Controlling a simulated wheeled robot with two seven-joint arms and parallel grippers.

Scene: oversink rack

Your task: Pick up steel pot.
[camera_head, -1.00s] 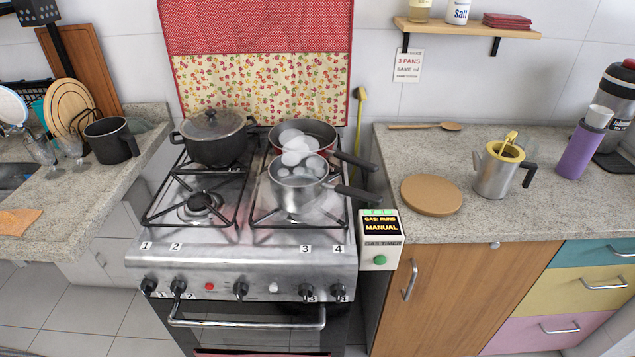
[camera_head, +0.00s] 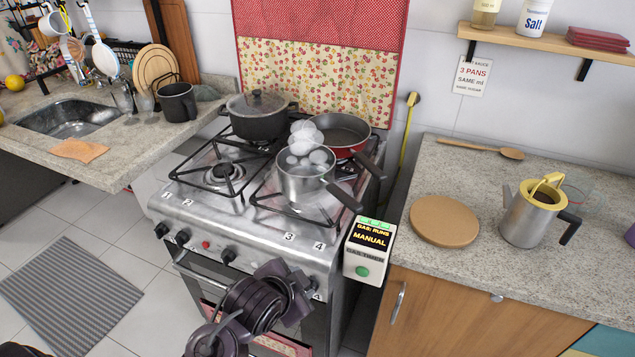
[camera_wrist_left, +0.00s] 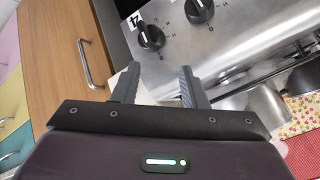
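A small steel pot (camera_head: 303,183) with a dark handle (camera_head: 345,195) sits on the front right burner, its handle pointing to the front right. White steam puffs rise over it and partly hide its rim. My left gripper (camera_wrist_left: 158,80) is open and empty in the left wrist view, its two fingers apart before the stove's front panel and knob 4 (camera_wrist_left: 150,36). In the head view my left arm is low in front of the stove, below and apart from the pot; its fingertips are not clear there. My right gripper is not in view.
A red pan (camera_head: 345,135) stands close behind the steel pot, and a lidded black pot (camera_head: 258,117) is at the back left. A timer box (camera_head: 368,250) stands at the stove's right. The right counter holds a round board (camera_head: 444,221) and a steel jug (camera_head: 530,218).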

